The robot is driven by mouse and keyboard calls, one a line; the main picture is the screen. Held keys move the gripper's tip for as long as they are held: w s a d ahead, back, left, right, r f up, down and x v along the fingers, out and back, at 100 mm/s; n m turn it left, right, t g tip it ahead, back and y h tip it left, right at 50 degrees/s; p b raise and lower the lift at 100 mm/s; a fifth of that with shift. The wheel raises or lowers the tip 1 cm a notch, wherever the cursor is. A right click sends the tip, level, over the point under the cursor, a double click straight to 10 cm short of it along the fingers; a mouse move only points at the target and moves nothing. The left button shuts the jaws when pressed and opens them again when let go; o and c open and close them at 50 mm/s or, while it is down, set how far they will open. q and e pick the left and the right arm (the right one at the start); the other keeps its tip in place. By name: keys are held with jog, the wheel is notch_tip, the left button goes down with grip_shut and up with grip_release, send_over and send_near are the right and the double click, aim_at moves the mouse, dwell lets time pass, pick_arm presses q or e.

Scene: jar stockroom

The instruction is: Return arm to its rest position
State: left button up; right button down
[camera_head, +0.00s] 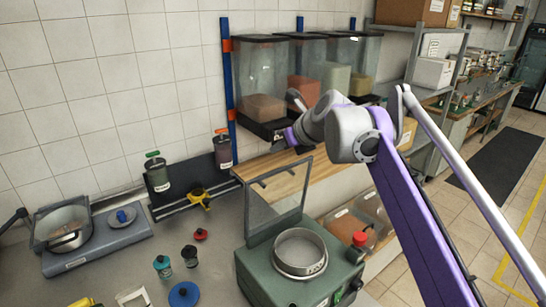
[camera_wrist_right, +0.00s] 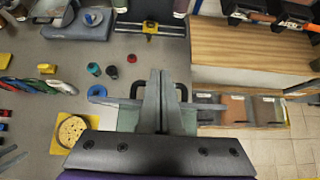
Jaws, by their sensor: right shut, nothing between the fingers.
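My right arm (camera_head: 420,220), purple and grey, reaches in from the right in the head view and is raised above the bench. Its gripper (camera_head: 292,137) is at the far end of the arm, in front of the clear bins and above the wooden shelf. In the right wrist view the gripper (camera_wrist_right: 160,72) has its two grey fingers together, shut and empty. The green machine (camera_wrist_right: 128,118) shows below and beside the fingers there. My left gripper is not in view.
The green machine (camera_head: 250,262) with a round sieve (camera_head: 300,248) and raised clear lid (camera_head: 275,203) stands below the arm. Clear bins (camera_head: 262,75) hang on the wall. Small jars (camera_head: 162,266) stand on the grey bench. A floor aisle (camera_head: 500,225) lies right.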

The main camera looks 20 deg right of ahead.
jog(key=shift+s+r, duration=0.15)
jog(key=shift+r, duration=0.85)
jog(key=shift+s+d, duration=0.15)
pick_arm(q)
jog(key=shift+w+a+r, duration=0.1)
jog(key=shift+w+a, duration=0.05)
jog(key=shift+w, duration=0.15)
pick_arm(e)
jog(key=s+a+f+n+g+h, duration=0.2)
jog(key=s+f+n+g+h, duration=0.1)
jog(key=s+f+n, duration=2.7)
notch_tip(320, 180, down, 4)
jog(key=shift+a+r+n, duration=0.2)
jog(key=shift+r+n, duration=0.05)
jog(key=shift+n, duration=0.75)
